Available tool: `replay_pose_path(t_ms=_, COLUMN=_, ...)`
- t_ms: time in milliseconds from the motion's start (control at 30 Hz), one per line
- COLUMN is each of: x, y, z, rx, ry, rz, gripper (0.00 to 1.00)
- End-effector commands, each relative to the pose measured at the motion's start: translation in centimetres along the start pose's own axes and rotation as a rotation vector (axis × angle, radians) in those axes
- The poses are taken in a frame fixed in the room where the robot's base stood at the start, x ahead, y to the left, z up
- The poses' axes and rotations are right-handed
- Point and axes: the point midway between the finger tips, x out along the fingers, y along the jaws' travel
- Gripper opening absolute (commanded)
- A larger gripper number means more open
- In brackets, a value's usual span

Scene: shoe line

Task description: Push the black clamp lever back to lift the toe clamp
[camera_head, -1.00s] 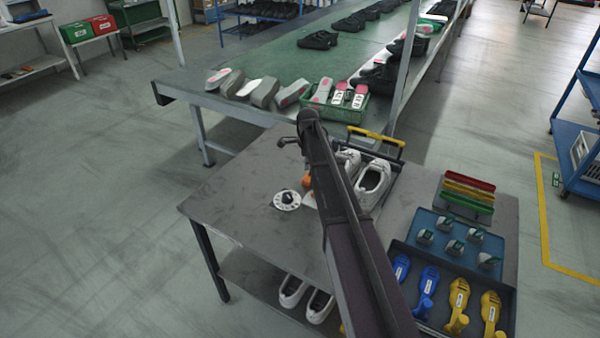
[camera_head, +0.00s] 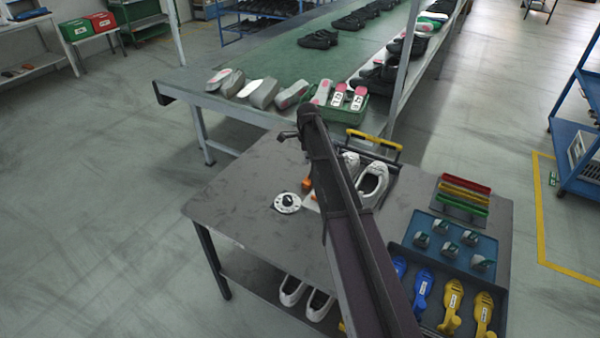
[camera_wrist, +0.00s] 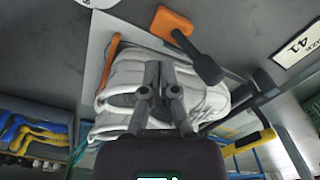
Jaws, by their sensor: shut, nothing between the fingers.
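My gripper (camera_wrist: 158,68) is shut and empty. In the wrist view its fingertips are in front of a white shoe (camera_wrist: 125,80); whether they touch it I cannot tell. A dark lever with a thick black end (camera_wrist: 208,68) runs from an orange piece (camera_wrist: 172,22), just right of my fingertips and apart from them in the picture. A second, thin orange piece (camera_wrist: 110,55) lies along the shoe's left side. In the head view my arm hides the gripper and most of the clamp; only a bit of orange (camera_head: 306,184) shows beside it.
A white dial (camera_head: 288,202) lies left of my arm on the grey table (camera_head: 235,200). A yellow bar (camera_head: 374,139) stands behind the shoes. A blue tray (camera_head: 428,222) and a dark tray with blue and yellow tools (camera_head: 408,250) are at right. The table's left part is clear.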

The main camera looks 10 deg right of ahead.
Motion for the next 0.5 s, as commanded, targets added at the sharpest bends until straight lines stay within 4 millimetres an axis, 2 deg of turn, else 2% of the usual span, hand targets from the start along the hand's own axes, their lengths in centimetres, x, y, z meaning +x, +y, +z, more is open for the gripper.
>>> replay_pose_path(t_ms=500, x=-3.2, y=0.0, z=0.0, rx=0.000, ry=0.000, rz=0.000, gripper=0.00)
